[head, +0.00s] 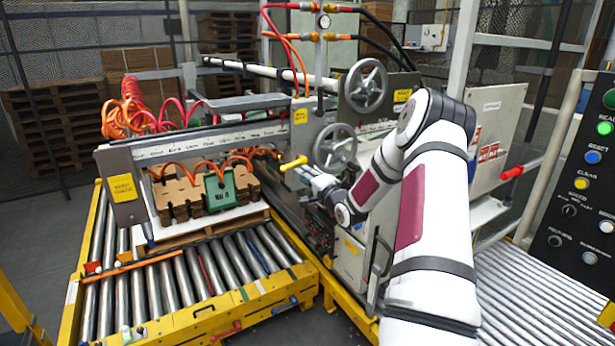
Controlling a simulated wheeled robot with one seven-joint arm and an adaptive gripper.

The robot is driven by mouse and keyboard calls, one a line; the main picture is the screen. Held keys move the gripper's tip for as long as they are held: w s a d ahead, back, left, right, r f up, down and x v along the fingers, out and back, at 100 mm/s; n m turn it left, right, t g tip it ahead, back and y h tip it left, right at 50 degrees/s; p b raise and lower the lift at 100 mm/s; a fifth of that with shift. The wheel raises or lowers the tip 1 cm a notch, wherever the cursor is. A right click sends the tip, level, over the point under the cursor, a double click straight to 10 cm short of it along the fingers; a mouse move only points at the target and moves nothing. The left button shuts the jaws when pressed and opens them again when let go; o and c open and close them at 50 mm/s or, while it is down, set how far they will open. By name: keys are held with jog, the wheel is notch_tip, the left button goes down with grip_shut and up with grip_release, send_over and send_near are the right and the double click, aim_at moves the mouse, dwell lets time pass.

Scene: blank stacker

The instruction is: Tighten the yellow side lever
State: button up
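The yellow side lever (293,163) is a short yellow handle on the side of the stacker machine (306,130), near the middle of the head view. It slants slightly, with its right end higher.
Two grey handwheels (366,86) sit above and right of my gripper. Orange hoses (283,40) run overhead. A yellow-framed roller conveyor (190,335) with brown blanks (178,196) and a green block (220,190) lies left. A black control panel (577,215) stands right.

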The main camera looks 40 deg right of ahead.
jog(key=shift+b+x, duration=1)
jog(key=shift+x, duration=3.35)
jog(key=s+d+f+n+b, duration=0.1)
jog(key=d+f+n+b, duration=0.4)
jog(key=n, duration=1.1)
jog(key=p+v, duration=0.5)
jog(key=v, duration=0.4)
jog(key=shift+s+r, duration=0.25)
jog(key=shift+r, duration=0.1)
